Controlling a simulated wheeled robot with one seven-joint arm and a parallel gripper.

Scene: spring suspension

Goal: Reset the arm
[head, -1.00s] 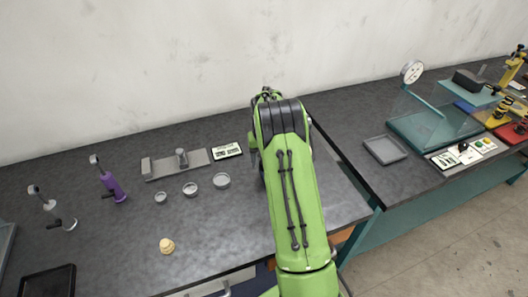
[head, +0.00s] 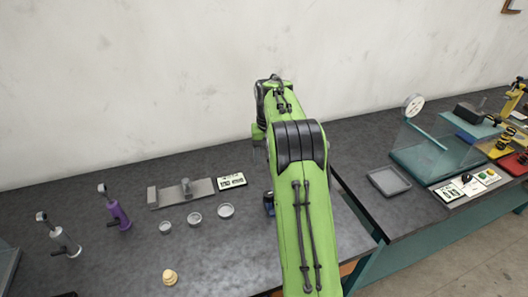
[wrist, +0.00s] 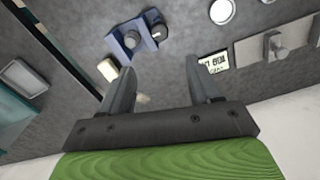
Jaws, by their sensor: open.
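My green arm rises through the middle of the head view, bent at its black joint, and hides part of the bench behind it. My gripper (wrist: 160,82) shows in the wrist view, with its two grey fingers spread apart and nothing between them. It hangs above the dark bench, clear of the things below. A blue block with dark round parts (wrist: 135,38) lies on the bench past the fingertips, and a small cream block (wrist: 108,69) lies beside it. Part of the blue block also shows beside my arm in the head view (head: 268,203).
A grey fixture (head: 181,193), a label card (head: 232,181) and several small round dishes (head: 195,219) stand left of my arm. Purple (head: 118,214) and grey (head: 65,240) tools stand further left. A grey tray (head: 389,181) and a gauge stand (head: 440,150) are on the right bench.

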